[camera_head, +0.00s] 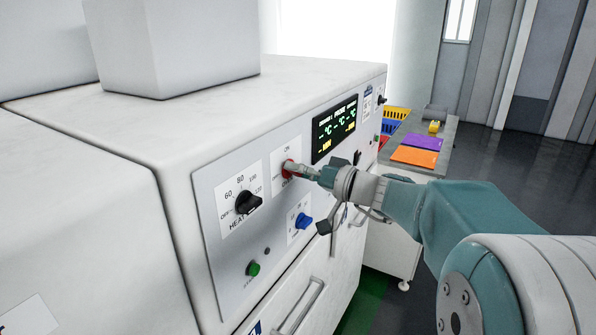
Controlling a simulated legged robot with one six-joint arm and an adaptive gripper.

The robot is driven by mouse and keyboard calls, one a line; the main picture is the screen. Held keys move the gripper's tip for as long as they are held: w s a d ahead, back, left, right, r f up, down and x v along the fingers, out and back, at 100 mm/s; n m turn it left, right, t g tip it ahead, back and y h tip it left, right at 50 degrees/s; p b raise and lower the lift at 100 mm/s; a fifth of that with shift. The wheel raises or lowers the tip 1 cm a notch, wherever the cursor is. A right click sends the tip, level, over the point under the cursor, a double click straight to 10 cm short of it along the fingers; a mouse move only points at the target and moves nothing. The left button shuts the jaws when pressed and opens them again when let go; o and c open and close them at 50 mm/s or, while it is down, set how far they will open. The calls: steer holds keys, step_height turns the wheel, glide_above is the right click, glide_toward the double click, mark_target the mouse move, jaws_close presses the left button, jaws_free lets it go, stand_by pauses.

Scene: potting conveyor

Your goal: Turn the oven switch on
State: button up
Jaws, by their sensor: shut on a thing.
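The oven (175,130) is a large white machine with a grey control panel (220,262) on its front. A red switch (288,167) sits on a white label plate with an ON mark above it, left of the dark display. My gripper (300,171) reaches in from the right and is shut on the red switch. Its fingers cover most of the switch and part of the label, so the switch's exact angle cannot be told.
A black HEAT dial (248,203), a blue knob (303,221) and a green button (253,268) are close by on the panel. The lit display (335,130) is just right. A bench (440,142) with orange and purple sheets stands behind my arm.

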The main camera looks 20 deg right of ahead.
steer(key=m, duration=0.5)
steer(key=shift+d+m, duration=0.1)
steer(key=shift+m, duration=0.2)
steer(key=shift+f+m, duration=0.15)
steer(key=shift+m, duration=1.95)
steer(key=o, duration=1.2)
steer(key=shift+w+f, duration=0.1)
steer(key=shift+w, duration=0.05)
steer(key=shift+c, duration=0.2)
steer(key=v, duration=1.2)
